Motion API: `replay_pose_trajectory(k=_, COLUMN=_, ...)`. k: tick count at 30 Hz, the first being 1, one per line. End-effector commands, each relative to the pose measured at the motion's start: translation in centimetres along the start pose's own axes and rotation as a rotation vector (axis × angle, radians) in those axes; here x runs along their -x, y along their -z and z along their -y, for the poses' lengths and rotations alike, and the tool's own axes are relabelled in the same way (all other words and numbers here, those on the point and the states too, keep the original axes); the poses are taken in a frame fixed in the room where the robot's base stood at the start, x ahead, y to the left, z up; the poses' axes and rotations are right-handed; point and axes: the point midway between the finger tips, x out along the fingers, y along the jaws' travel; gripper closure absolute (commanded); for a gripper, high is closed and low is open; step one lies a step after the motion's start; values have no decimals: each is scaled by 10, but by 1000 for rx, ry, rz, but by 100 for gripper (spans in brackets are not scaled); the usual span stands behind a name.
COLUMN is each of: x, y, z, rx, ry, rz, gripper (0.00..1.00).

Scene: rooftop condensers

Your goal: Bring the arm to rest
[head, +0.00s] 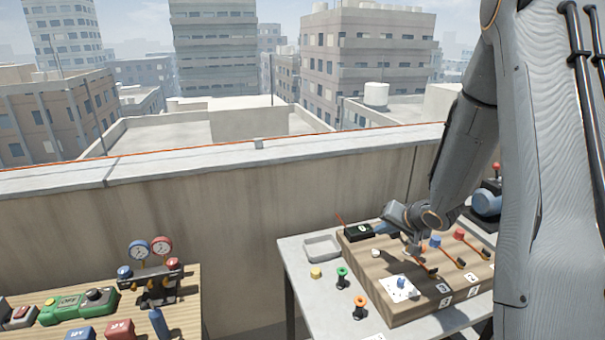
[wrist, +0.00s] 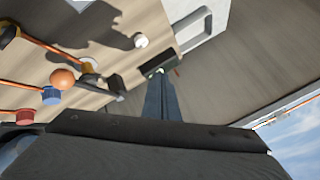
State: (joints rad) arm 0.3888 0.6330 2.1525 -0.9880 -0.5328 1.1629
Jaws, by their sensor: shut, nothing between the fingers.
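My arm reaches down from the upper right in the head view. My gripper (head: 376,229) is over the wooden box (head: 400,306), its fingertips close to a black meter (head: 357,231) with a lit display. In the wrist view my gripper's fingers (wrist: 160,78) are together with nothing between them, and the tips overlap the black meter (wrist: 147,64) in the picture. I cannot tell whether they touch it.
On the box are levers with a blue knob (head: 435,241) and a red knob (head: 459,233), and a white plate (head: 400,289). A grey tray (head: 322,247) and spools (head: 342,277) stand to the left. A wooden bench (head: 190,318) holds gauges (head: 161,246).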

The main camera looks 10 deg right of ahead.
Motion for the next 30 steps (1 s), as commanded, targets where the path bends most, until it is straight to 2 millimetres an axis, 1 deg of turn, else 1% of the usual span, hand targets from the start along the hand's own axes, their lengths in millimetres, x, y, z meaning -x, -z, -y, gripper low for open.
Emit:
replay_pose_trajectory(k=4, x=12, y=-11, z=8, rx=101, ry=-120, rz=5, gripper=100)
replay_pose_trajectory(k=5, x=17, y=-17, z=9, rx=129, ry=-154, rz=14, gripper=100)
replay_pose_trajectory(k=8, x=37, y=-43, z=13, rx=214, ry=-262, rz=71, gripper=100)
replay_pose_trajectory(k=11, x=61, y=-79, z=18, rx=289, ry=-341, rz=162, gripper=100)
replay_pose_trajectory(k=12, x=71, y=-97, z=21, rx=318, ry=-363, rz=207, gripper=100)
replay_pose_trajectory(k=14, x=87, y=-124, z=25, rx=355, ry=-381, rz=280, gripper=100)
replay_pose_trajectory(k=15, x=96, y=-142, z=28, rx=377, ry=-386, rz=328, gripper=100)
replay_pose_trajectory(k=18, x=118, y=-182, z=36, rx=423, ry=-381, rz=436, gripper=100)
replay_pose_trajectory(k=21, x=134, y=-211, z=42, rx=453, ry=-362, rz=516, gripper=100)
replay_pose_trajectory(k=24, x=142, y=-227, z=46, rx=469, ry=-347, rz=560, gripper=100)
replay_pose_trajectory(k=25, x=144, y=-230, z=47, rx=471, ry=-345, rz=567, gripper=100)
replay_pose_trajectory(k=30, x=146, y=-232, z=48, rx=474, ry=-342, rz=574, gripper=100)
